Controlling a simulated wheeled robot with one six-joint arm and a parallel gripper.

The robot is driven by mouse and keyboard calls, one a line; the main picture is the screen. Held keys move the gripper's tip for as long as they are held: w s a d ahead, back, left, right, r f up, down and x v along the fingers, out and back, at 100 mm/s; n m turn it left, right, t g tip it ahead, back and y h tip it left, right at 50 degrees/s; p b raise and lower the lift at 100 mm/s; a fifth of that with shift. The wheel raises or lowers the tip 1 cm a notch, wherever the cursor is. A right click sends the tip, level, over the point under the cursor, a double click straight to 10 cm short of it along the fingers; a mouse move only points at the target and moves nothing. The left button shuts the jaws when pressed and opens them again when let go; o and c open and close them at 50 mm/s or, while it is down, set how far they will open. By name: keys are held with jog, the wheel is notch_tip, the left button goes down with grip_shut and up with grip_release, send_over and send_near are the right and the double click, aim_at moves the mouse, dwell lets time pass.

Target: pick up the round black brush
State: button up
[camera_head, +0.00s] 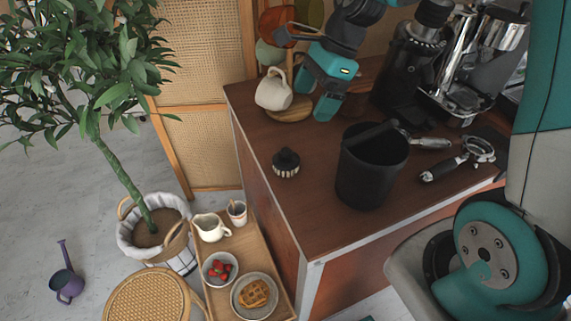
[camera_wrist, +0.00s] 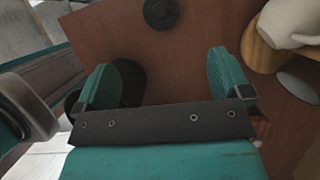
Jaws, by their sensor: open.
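The round black brush (camera_head: 286,163) stands on the brown counter, bristles down, with a knob on top and pale bristles below. In the wrist view the brush (camera_wrist: 161,12) shows from above at the top edge, beyond my fingertips and roughly centred between them. My gripper (camera_head: 312,97) is teal, open and empty, above the back of the counter near the mug. It is behind the brush in the head view and apart from it. Both fingers of my gripper (camera_wrist: 163,68) show spread in the wrist view.
A cream mug (camera_head: 272,93) on a round wooden board (camera_head: 290,112) is close to my gripper. A black knock bin (camera_head: 369,175) stands right of the brush. A portafilter (camera_head: 458,160) and coffee machines are farther right. Counter left and in front of the brush is clear.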

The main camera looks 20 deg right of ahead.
aim_at(287, 150)
jog(key=x, duration=1)
jog(key=shift+a+f, duration=0.1)
jog(key=shift+f, duration=0.05)
jog(key=shift+p+x, duration=0.8)
jog(key=shift+x, duration=2.25)
jog(key=c, duration=1)
notch_tip(287, 150, up, 20)
jog(key=shift+o, duration=0.6)
